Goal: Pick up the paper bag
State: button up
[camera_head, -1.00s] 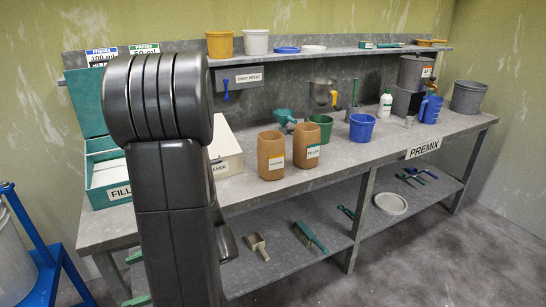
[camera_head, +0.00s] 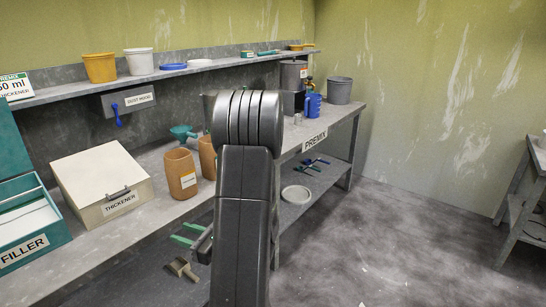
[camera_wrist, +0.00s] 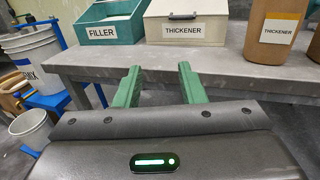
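Two tan, open-topped, paper-like containers with labels stand on the grey workbench (camera_head: 80,245). Which of them is the paper bag I cannot tell for sure. The left one (camera_head: 181,174) is in full view; the other (camera_head: 207,157) is partly hidden behind my arm. In the wrist view one tan container (camera_wrist: 276,35) stands at the upper right, cut off by the top edge. My gripper (camera_wrist: 159,68) has its two green fingers apart with nothing between them. It is in front of the bench edge, left of the tan container. Its green fingers also show low in the head view (camera_head: 186,233).
A white THICKENER box (camera_head: 103,183) and a teal FILLER box (camera_head: 30,235) stand left of the tan containers. A teal funnel (camera_head: 184,132) is behind them. A scoop (camera_head: 182,268) lies on the lower shelf. A grey stand (camera_head: 525,200) is far right; floor between is clear.

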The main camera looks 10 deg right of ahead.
aim_at(207, 157)
jog(key=i+j+z, duration=0.2)
jog(key=z, duration=0.15)
jog(key=i+j+z, duration=0.55)
jog(key=z, duration=0.15)
jog(key=i+j, duration=0.25)
jog(key=j, duration=0.2)
